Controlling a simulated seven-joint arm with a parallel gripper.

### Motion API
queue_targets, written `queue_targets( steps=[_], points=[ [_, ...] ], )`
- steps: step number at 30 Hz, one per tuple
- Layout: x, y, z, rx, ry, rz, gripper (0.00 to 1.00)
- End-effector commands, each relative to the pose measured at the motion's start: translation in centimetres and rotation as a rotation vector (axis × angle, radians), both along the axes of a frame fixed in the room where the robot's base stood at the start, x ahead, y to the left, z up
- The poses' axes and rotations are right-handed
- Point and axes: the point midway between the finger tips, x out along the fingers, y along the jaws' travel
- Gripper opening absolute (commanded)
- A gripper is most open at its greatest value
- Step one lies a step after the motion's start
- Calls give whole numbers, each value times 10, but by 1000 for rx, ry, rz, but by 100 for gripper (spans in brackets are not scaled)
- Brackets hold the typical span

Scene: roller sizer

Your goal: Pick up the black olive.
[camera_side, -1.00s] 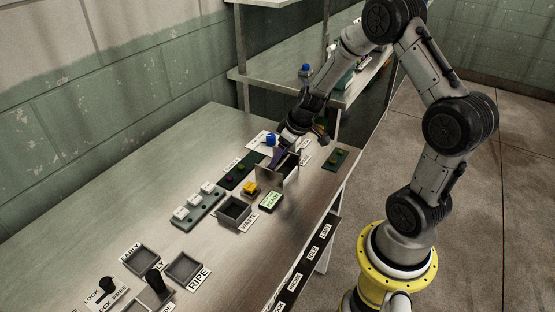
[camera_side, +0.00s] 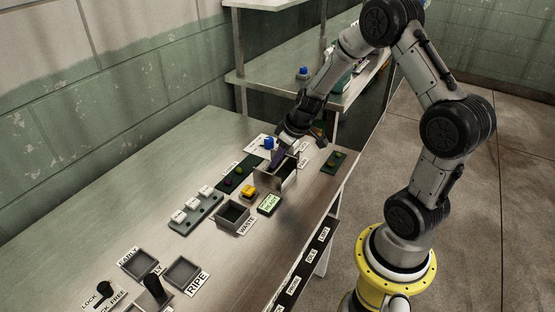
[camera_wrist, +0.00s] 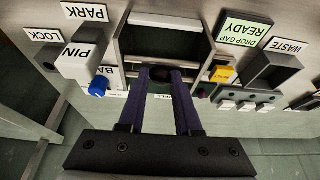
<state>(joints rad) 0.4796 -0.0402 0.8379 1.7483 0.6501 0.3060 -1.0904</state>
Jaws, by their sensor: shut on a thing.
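My gripper (camera_side: 276,160) reaches down into the open metal box (camera_side: 277,187) at the back right of the bench. In the wrist view, its two dark purple fingers (camera_wrist: 160,76) come close together at the near side of the box (camera_wrist: 166,20). A small dark round thing, which looks like the black olive (camera_wrist: 159,74), sits between the fingertips, and the gripper is shut on it. The olive is partly hidden by the fingers and cannot be seen in the side view.
A blue knob (camera_wrist: 98,86) and a white block labelled PIN (camera_wrist: 82,60) stand left of the box in the wrist view. The waste bin (camera_wrist: 273,68), yellow button (camera_wrist: 222,74) and green READY display (camera_wrist: 245,31) are to the right. Trays (camera_side: 183,271) stand at the front.

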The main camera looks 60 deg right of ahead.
Motion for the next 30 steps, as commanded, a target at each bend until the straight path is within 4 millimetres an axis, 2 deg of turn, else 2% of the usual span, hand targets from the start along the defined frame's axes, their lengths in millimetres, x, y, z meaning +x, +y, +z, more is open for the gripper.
queue_targets(
  steps=[4,7,15,24,30],
  points=[
    [1,0,13,-2,-3,1,0],
    [1,0,31,-3,-5,2,0],
    [-47,18,91,-6,-8,1,0],
    [-103,41,116,-3,-3,0,0],
    [-123,49,125,-2,-2,-1,0]
  ],
)
